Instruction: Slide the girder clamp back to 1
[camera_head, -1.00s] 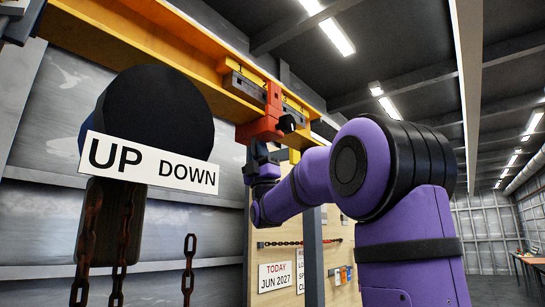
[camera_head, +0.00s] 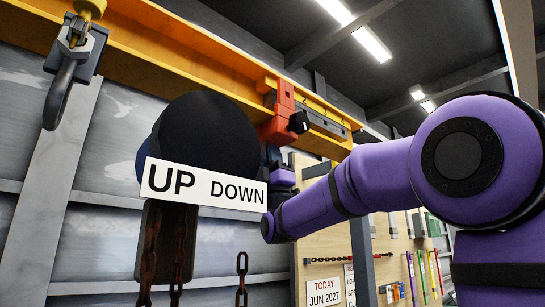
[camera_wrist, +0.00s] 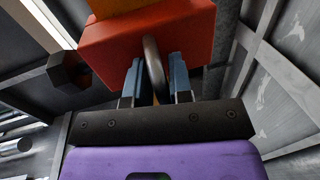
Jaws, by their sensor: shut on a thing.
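The girder clamp (camera_head: 284,112) is a red-orange block hanging on the yellow girder (camera_head: 215,72), against a dark grey plate (camera_head: 322,122) on the girder's side. More of the plate shows to the clamp's right than to its left. My gripper (camera_wrist: 153,80) is shut on that loop, one blue finger on each side. No position number is readable.
A black round hoist body (camera_head: 200,130) with an UP DOWN sign (camera_head: 205,187) and rusty chains (camera_head: 150,250) hangs in front, left of my arm. A grey hook (camera_head: 66,85) hangs at upper left. A wooden board (camera_head: 318,255) stands behind below.

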